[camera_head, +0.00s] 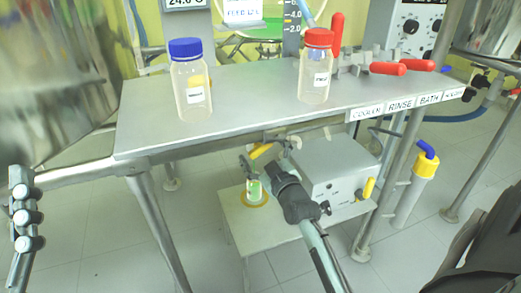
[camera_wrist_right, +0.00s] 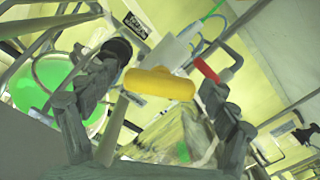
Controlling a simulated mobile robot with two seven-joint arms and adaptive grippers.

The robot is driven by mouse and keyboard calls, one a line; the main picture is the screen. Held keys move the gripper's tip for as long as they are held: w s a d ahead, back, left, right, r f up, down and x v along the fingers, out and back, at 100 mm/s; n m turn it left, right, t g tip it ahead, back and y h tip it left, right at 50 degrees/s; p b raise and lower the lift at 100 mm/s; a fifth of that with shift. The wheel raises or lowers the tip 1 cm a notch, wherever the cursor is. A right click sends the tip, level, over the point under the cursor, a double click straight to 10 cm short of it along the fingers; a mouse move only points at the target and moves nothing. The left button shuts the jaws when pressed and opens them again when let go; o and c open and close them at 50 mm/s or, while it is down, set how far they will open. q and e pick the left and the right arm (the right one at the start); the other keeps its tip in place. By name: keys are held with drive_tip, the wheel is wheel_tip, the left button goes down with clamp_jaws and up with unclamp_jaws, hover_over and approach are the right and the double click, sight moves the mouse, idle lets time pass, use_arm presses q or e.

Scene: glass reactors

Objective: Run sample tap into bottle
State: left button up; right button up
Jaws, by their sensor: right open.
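The sample tap's yellow handle (camera_head: 261,150) shows under the front edge of the steel table in the head view. In the right wrist view the yellow handle (camera_wrist_right: 160,84) lies between the spread fingers, with no clear contact. A small bottle with a green label (camera_head: 254,188) stands upright on the low shelf below the handle. My right gripper (camera_head: 272,168) reaches in from the lower right beside the handle and bottle; it is open, and it shows in the right wrist view (camera_wrist_right: 163,76). The tap's outlet is too small to make out.
A blue-capped bottle (camera_head: 191,85) and a red-capped bottle (camera_head: 316,68) stand on the steel table (camera_head: 245,88). A grey box (camera_head: 335,168) sits right of my gripper on the low shelf (camera_head: 245,228). Table legs flank the shelf. Red valve handles (camera_head: 388,69) are at the back right.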

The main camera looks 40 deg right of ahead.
drive_tip(key=c, duration=1.2)
drive_tip(key=shift+o, duration=0.2)
drive_tip(key=m+p, duration=0.2)
drive_tip(key=shift+r+p, duration=0.2)
drive_tip(key=shift+p, duration=0.15)
drive_tip(key=shift+m+p, duration=0.3)
drive_tip(key=shift+m, duration=0.3)
drive_tip(key=m+p, duration=0.2)
drive_tip(key=shift+f+m, duration=0.15)
drive_tip(key=shift+m, duration=0.25)
use_arm(q)
drive_tip(key=w+a+f+g+y, duration=0.1)
drive_tip(key=a+f+g+y, duration=0.1)
drive_tip(key=f+g, duration=0.3)
drive_tip(key=w+a+f+g+y, duration=0.1)
drive_tip(key=a+f+g+y, duration=0.2)
drive_tip(key=f, duration=1.1)
drive_tip(key=shift+w+a+g+y, duration=0.15)
drive_tip(key=shift+w+g+y, duration=0.2)
drive_tip(key=shift+g, duration=1.15)
drive_tip(key=shift+f, duration=0.1)
